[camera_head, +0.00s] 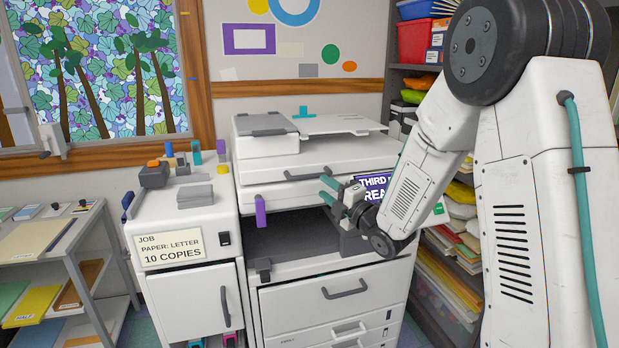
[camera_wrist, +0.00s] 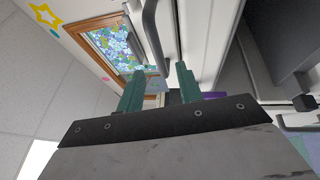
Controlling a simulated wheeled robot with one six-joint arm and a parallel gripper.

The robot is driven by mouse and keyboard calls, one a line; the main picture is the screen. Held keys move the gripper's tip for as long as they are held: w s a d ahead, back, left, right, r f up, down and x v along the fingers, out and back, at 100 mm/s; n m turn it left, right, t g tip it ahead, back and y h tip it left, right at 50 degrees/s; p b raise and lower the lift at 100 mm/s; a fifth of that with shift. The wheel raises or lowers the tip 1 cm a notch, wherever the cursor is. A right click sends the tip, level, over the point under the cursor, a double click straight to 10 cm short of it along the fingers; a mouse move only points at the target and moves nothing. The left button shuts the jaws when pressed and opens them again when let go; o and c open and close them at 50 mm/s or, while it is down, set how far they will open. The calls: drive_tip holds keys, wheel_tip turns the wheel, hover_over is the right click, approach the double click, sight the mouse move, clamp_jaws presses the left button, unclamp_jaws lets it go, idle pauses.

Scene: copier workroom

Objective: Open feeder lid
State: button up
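The white copier has a feeder lid unit (camera_head: 262,145) on top, with a grey left cover and a flat tray at right. It lies flat and looks shut. A dark curved handle (camera_head: 308,174) is on the front of the upper body below it. My gripper (camera_head: 328,190), with teal fingers, is in front of the copier just below and right of that handle. In the wrist view my gripper (camera_wrist: 158,85) is open with nothing held, and a grey handle (camera_wrist: 155,35) shows beyond and between the fingers. Whether the fingers touch it cannot be told.
A side cabinet (camera_head: 185,240) with a job sign stands left of the copier. A purple tab (camera_head: 260,211) sticks out at the copier's front left. A dark output recess (camera_head: 290,235) lies below my gripper. Shelves (camera_head: 440,255) crowd the right side.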

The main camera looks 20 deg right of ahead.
sight(312, 178)
drive_tip(key=x, duration=0.7)
drive_tip(key=shift+w+a+r, duration=0.15)
drive_tip(key=shift+w, duration=0.1)
clamp_jaws()
